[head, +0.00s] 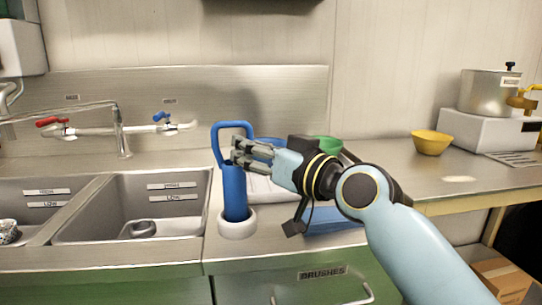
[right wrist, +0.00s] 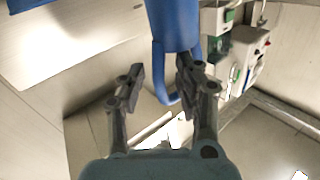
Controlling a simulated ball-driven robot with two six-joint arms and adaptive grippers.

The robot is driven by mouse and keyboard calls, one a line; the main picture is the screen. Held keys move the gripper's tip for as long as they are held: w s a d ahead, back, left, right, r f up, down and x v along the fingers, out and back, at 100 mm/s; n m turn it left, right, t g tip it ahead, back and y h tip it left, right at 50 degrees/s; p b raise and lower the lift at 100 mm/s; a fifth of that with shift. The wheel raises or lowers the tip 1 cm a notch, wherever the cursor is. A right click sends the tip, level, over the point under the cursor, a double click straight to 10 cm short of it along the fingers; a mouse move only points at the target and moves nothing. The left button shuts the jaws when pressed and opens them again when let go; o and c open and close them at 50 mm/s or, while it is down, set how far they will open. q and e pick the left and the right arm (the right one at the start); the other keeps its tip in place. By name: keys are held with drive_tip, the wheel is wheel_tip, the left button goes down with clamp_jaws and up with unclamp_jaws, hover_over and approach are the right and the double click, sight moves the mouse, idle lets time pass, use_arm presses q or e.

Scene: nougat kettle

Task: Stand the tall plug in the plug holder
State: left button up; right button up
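The tall plug (head: 234,192) is a blue cylinder with a loop handle on top. In the head view it stands nearly upright, its lower end inside the white ring-shaped plug holder (head: 237,229) on the counter beside the sink. The plug's bottom is hidden by the holder's rim. My right gripper (head: 240,154) is at the plug's upper part, near the handle. In the right wrist view its two fingers (right wrist: 158,82) are spread apart, with the blue plug (right wrist: 173,22) just beyond them. I cannot tell whether a finger touches it. My left gripper is not in view.
A sink basin (head: 140,215) lies left of the holder, with a tap (head: 120,130) behind. A green bowl (head: 328,144) and a blue item (head: 335,219) are around my right gripper. A yellow bowl (head: 431,142) stands on the right counter, which has free room.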

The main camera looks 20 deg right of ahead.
drive_tip(key=v, duration=1.2)
drive_tip(key=shift+p, duration=0.35)
drive_tip(key=shift+a+f, duration=0.1)
drive_tip(key=shift+f, duration=0.1)
